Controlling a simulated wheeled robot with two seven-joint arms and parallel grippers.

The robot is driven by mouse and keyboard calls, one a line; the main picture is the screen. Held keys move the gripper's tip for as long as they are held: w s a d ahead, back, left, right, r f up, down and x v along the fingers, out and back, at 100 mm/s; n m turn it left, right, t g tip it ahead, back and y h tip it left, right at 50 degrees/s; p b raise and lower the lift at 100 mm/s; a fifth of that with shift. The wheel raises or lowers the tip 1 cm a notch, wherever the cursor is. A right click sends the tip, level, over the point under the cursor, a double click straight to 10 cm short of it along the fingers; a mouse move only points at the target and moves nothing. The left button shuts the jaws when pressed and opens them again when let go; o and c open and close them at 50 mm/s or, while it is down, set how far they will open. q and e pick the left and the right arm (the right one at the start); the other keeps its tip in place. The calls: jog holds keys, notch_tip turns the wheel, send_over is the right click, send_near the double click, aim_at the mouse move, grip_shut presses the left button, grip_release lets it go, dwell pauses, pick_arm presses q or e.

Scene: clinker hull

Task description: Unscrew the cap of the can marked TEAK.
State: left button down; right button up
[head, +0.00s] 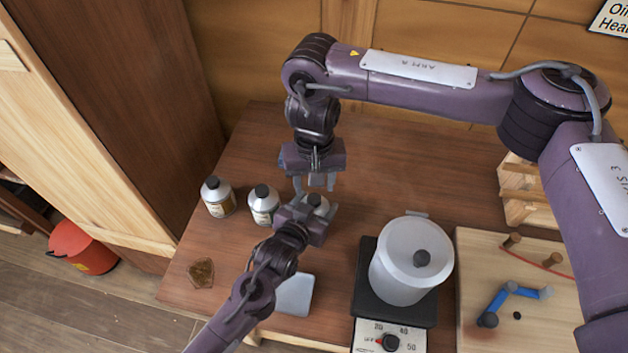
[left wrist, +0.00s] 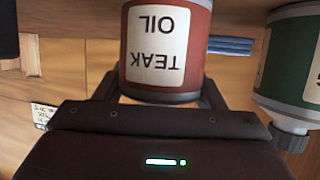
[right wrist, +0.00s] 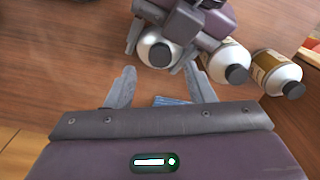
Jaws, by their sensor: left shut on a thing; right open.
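In the head view the can's pale top (head: 319,203) shows partly behind that gripper. The right wrist view shows the can's top with its dark cap (right wrist: 160,54) in place, between the left gripper's fingers. My right gripper (head: 316,183) is open and points down above and just behind the can. Its fingers (right wrist: 159,76) are apart and empty, not around the cap.
Two more capped cans (head: 263,204) (head: 217,197) stand to the left. A lidded pot (head: 398,272) sits on a dark hot plate (head: 364,310) to the right, beside a pegged board (head: 480,255). A brown piece (head: 201,272) and a pale pad (head: 294,295) lie near the front.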

aim_at(314, 198)
jog(key=n, duration=0.2)
jog(key=shift+w+r+n, duration=0.1)
jog(key=shift+r+n, duration=0.15)
jog(key=shift+n, duration=0.05)
jog(key=n, duration=0.4)
jog(key=shift+a+r+n, duration=0.15)
jog(key=shift+r+n, duration=0.15)
jog(key=n, duration=0.7)
jog(key=shift+r, duration=0.4)
jog(key=n, duration=0.6)
jog(key=shift+r+n, duration=0.4)
jog(key=n, duration=0.6)
jog(key=shift+r, duration=0.3)
jog(key=shift+n, duration=0.3)
jog(key=shift+f, duration=3.95)
jog(key=shift+c, duration=0.2)
